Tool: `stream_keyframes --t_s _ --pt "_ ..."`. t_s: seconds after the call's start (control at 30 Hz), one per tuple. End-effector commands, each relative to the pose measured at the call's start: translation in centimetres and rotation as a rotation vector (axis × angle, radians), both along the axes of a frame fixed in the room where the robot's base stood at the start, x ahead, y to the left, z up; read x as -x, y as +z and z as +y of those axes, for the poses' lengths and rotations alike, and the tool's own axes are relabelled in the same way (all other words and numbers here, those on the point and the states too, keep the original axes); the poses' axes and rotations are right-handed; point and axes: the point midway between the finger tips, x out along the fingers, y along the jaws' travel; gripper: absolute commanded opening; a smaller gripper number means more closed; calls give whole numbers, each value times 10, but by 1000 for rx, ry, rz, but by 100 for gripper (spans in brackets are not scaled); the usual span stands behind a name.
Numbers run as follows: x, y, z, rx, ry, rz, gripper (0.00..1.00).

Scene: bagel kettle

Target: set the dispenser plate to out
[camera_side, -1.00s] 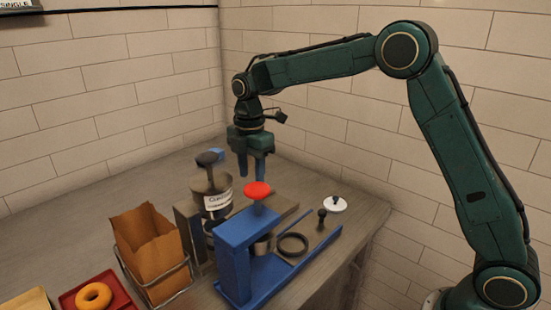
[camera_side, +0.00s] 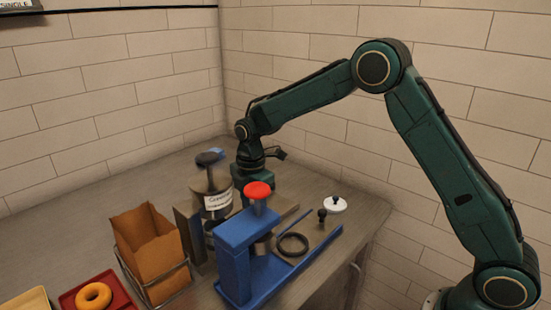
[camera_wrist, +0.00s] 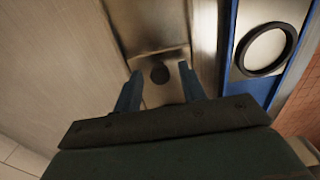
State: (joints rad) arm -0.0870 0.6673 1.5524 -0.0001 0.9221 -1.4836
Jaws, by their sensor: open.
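The dispenser is a dark canister with a white label (camera_side: 216,200), standing behind the blue press in the side view. In the wrist view a metal plate (camera_wrist: 162,94) with a round dark knob (camera_wrist: 160,74) lies below my gripper (camera_wrist: 159,70). I take it for the dispenser plate. My gripper is open, with its two blue fingers on either side of the knob. Whether they touch it, I cannot tell. In the side view my gripper is low beside the canister, and its fingertips are hidden behind the press.
The blue press (camera_side: 234,262) with its red knob (camera_side: 257,190) stands in front, near my gripper. A black ring (camera_side: 292,245) and a white lid (camera_side: 335,204) are to the right. A paper bag (camera_side: 148,250) and a bagel on a red tray (camera_side: 70,301) are left.

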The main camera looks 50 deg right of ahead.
Motion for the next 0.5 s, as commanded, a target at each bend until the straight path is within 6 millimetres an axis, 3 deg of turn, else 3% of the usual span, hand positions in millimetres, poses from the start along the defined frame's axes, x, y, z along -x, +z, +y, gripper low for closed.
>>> stream_keyframes --t_s 0.1,0.3,0.5 --pt "0 0 0 0 0 0 39" --pt "0 0 0 0 0 0 0" --pt "0 0 -1 0 0 0 0"
